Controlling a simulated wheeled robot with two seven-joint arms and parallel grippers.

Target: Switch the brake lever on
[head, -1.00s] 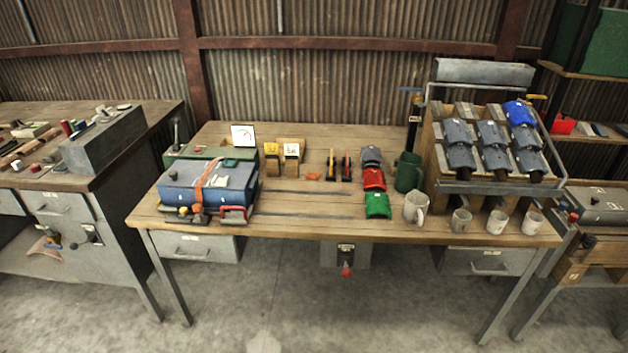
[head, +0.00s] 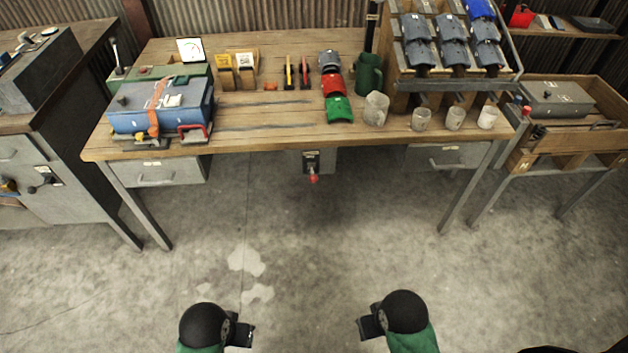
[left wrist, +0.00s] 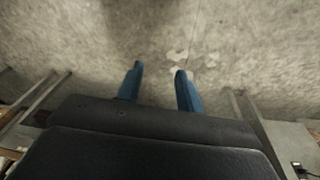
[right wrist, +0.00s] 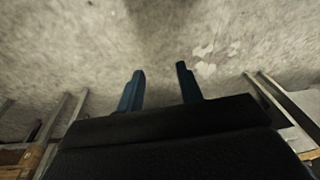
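A lever with a red knob (head: 313,177) points down from a small grey switch box (head: 297,161) under the front edge of the middle workbench. No readable label shows which is the brake lever. My left gripper (left wrist: 159,70) is open and empty, its two blue fingers apart. My right gripper (right wrist: 160,70) is also open and empty. In the head view both are low, over the floor in front of the bench, well away from both levers.
Drawers (head: 155,172) hang at both sides underneath. Other benches stand left and right. The floor (head: 330,250) in front is clear.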

